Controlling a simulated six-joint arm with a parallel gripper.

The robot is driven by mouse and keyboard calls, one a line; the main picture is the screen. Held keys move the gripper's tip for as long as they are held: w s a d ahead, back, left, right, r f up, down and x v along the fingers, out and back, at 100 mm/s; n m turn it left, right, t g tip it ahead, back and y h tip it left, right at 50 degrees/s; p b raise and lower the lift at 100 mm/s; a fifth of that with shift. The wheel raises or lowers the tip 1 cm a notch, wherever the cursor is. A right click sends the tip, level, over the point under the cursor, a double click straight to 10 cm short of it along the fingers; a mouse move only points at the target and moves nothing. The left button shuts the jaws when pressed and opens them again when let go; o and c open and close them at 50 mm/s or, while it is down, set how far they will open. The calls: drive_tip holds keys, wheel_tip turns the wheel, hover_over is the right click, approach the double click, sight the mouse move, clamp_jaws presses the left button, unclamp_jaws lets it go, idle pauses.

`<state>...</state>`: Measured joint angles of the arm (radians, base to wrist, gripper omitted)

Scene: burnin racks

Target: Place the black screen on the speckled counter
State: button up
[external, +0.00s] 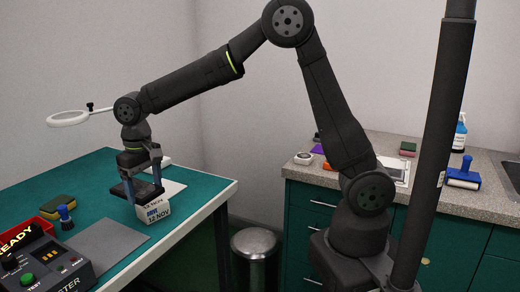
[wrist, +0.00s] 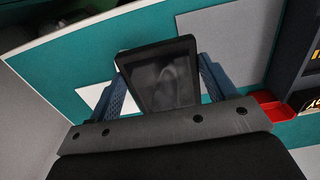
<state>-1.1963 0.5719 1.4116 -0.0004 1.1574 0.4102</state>
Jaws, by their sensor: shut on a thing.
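The black screen (wrist: 162,75) is a dark rectangular slab with a faintly reflective face. My gripper (wrist: 162,80) is shut on it, with one blue finger on each side. In the external view, my gripper (external: 141,180) points down over the green table, and the screen (external: 138,190) shows dark between its fingers. The screen appears just above or behind a date block; I cannot tell whether they touch. The speckled counter (external: 432,174) is at the right, across a gap from the table, partly hidden behind my arm.
On the green table (external: 85,190) are a white date block (external: 153,213), a grey mat (external: 105,243), a sponge (external: 58,206), a blue-handled stamp (external: 65,217) and a tester box (external: 45,265). A metal bin (external: 254,243) stands in the gap. The counter holds a blue roller (external: 463,178) and a bottle (external: 460,135).

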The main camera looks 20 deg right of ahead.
hover_over(126, 246)
wheel_tip(126, 246, down, 6)
drive_tip(key=shift+w+r, duration=0.1)
drive_tip(key=shift+r, duration=0.1)
drive_tip(key=shift+f, duration=2)
drive_tip(key=o, duration=0.6)
drive_tip(key=shift+f, duration=0.2)
drive_tip(key=o, duration=0.5)
drive_tip(key=shift+r, duration=0.1)
wheel_tip(126, 246, up, 12)
